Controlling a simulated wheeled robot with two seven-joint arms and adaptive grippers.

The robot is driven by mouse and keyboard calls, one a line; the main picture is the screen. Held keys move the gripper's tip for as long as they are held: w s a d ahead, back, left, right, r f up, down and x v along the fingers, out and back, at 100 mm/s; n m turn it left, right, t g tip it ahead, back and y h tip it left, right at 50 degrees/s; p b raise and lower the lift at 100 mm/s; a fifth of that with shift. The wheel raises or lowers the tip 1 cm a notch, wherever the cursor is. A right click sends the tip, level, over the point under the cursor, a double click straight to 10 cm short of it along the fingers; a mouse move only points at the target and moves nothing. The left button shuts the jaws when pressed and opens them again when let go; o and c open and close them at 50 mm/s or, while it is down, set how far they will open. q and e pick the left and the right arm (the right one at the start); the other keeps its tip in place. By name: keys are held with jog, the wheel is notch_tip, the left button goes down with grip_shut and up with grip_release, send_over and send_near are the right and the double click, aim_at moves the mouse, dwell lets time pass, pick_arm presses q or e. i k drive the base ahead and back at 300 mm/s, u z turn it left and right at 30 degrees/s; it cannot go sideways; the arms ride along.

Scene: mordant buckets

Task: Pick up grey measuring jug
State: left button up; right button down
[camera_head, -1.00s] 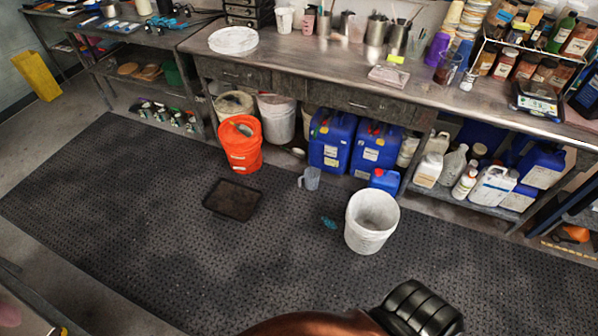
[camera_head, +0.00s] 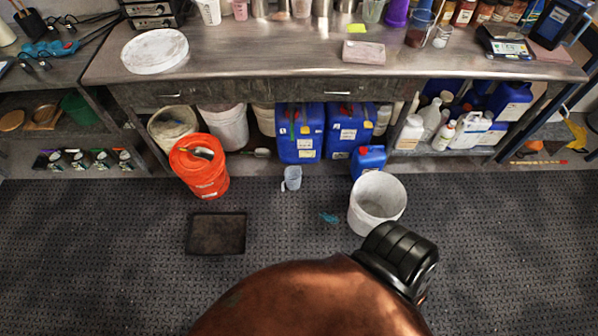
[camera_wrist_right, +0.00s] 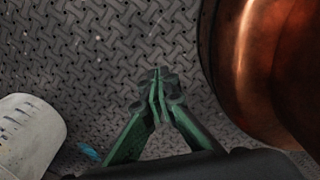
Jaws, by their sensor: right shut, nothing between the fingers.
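The grey measuring jug (camera_head: 292,178) stands upright on the dark floor mat in the head view, in front of the blue canisters. It looks small, pale and translucent, with its handle on the left. The wrist view does not show the jug. My right gripper (camera_wrist_right: 160,82) has its green fingers together in the wrist view, with nothing between them, over the mat and apart from the jug. The head view does not show its fingers. My left gripper is in neither view.
A white bucket (camera_head: 377,203) stands right of the jug, with a blue crumpled item (camera_head: 328,218) between them. An orange bucket (camera_head: 200,170) and a black tray (camera_head: 216,234) are to the left. Blue canisters (camera_head: 300,135) stand behind, under the workbench (camera_head: 270,68).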

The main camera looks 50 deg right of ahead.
aim_at(293, 174)
jog(key=z, duration=0.65)
jog(key=i, duration=0.85)
jog(key=z, duration=1.5)
jog(key=i, duration=0.5)
jog(key=z, duration=0.45)
